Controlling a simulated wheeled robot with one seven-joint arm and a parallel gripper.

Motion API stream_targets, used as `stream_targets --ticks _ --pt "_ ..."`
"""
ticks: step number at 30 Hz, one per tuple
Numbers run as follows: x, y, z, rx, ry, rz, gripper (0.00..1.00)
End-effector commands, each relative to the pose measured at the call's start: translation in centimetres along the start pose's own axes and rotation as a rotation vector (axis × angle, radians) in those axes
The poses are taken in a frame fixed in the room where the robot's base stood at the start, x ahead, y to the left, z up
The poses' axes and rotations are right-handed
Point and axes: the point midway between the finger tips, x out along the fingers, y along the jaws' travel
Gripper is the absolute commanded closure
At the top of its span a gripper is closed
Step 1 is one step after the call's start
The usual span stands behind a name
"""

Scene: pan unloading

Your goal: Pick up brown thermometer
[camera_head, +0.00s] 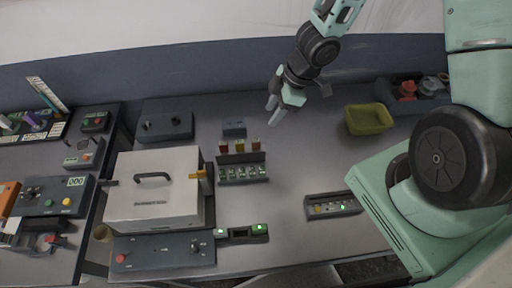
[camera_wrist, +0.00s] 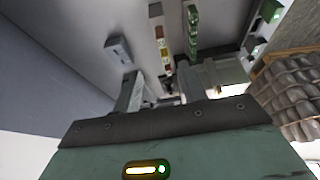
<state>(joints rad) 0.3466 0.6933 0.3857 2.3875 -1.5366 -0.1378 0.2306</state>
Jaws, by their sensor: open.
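I cannot make out a brown thermometer for certain in either view. An orange-brown piece (camera_head: 199,174) sits at the right side of the pale lidded box (camera_head: 150,212); I cannot tell what it is. Several small amber and reddish vials (camera_head: 239,146) stand at the back of a dark rack (camera_head: 242,174); they also show in the wrist view (camera_wrist: 160,45). My gripper (camera_head: 273,111) is open and looks empty, raised above the table behind and right of the vials. In the wrist view its fingers (camera_wrist: 155,92) point toward the table.
A small blue-grey block (camera_head: 234,129) lies behind the vials. An olive bin (camera_head: 369,120) stands at the back right, beside a dark tray (camera_head: 418,94). A grey device (camera_head: 333,206) lies at front right. A green-lit device (camera_head: 242,233) lies at the front. The table's middle is clear.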

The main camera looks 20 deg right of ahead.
Motion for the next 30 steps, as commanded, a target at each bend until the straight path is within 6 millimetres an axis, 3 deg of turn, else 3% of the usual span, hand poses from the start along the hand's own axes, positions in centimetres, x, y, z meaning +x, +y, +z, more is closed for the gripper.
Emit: stream_targets --ticks 1,12,22,30 --pt "1.5 0.0 0.2 -0.001 0.001 -0.001 0.58" --pt "7.0 0.0 0.1 -0.003 -0.001 0.000 0.58" --pt "8.9 -0.1 0.1 -0.001 -0.002 0.000 0.58" --pt "12.5 -0.4 0.4 -0.003 -0.002 -0.001 0.58"
